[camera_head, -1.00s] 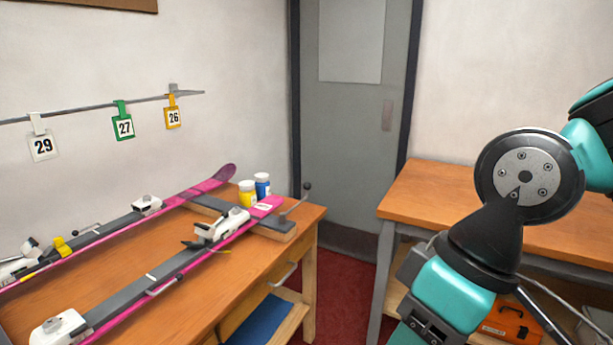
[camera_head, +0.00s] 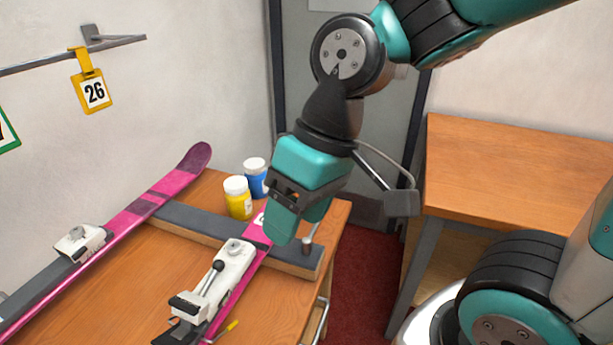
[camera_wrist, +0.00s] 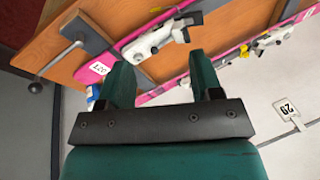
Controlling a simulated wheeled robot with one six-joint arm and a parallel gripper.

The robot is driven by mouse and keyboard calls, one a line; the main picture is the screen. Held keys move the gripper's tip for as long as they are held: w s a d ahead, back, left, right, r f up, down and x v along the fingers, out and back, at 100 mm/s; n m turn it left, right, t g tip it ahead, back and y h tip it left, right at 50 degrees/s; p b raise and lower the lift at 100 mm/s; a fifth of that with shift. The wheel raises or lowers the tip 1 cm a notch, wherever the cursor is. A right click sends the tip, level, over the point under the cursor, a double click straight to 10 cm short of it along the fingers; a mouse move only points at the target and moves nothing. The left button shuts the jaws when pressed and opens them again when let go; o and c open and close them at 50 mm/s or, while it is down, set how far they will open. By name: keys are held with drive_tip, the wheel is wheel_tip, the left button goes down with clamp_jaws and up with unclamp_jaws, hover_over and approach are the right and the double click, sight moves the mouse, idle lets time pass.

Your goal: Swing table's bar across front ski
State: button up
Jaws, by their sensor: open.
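The front ski (camera_head: 232,308) is pink with a white binding (camera_head: 228,275) and lies on the wooden table (camera_head: 120,290). Its labelled tip also shows in the wrist view (camera_wrist: 125,50). The table's bar (camera_wrist: 57,62) is a thin rod with a dark ball knob (camera_wrist: 35,87). It runs from a pivot on the grey-topped block out past the table edge, beside the ski and not across it. In the head view its pivot (camera_head: 307,244) shows; the rest is largely hidden by my gripper. My gripper (camera_wrist: 163,82) is open and empty, above the ski's tip end.
A rear pink ski (camera_head: 150,208) lies behind. Yellow (camera_head: 238,198) and blue (camera_head: 256,177) jars stand by the front ski's tip. A wall rail (camera_head: 110,42) carries number tags. Another table (camera_head: 510,170) stands right, across a floor gap.

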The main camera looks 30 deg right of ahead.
drive_tip(key=w+d+m+t+h+p, duration=0.1)
drive_tip(key=w+d+m, duration=0.3)
drive_tip(key=w, duration=0.2)
drive_tip(key=w+d+m+p, duration=0.1)
drive_tip(key=w+d+m, duration=0.2)
drive_tip(key=w, duration=0.3)
drive_tip(key=w+d+f+m+h+p, duration=0.1)
drive_tip(key=w+d+f+m, duration=0.1)
drive_tip(key=w+d+m, duration=0.5)
drive_tip(key=w+d+f+m+h+p, duration=0.1)
drive_tip(key=w+d+f+m, duration=0.2)
drive_tip(key=d, duration=0.7)
drive_tip(key=shift+t, duration=0.3)
drive_tip(key=f, duration=0.5)
drive_tip(key=w+a+f+p, duration=0.1)
drive_tip(key=f, duration=0.4)
drive_tip(key=w+f+p, duration=0.1)
drive_tip(key=f, duration=0.5)
drive_tip(key=shift+w+a, duration=0.15)
drive_tip(key=shift+f, duration=0.25)
drive_tip(key=shift+w+a, duration=0.1)
clamp_jaws()
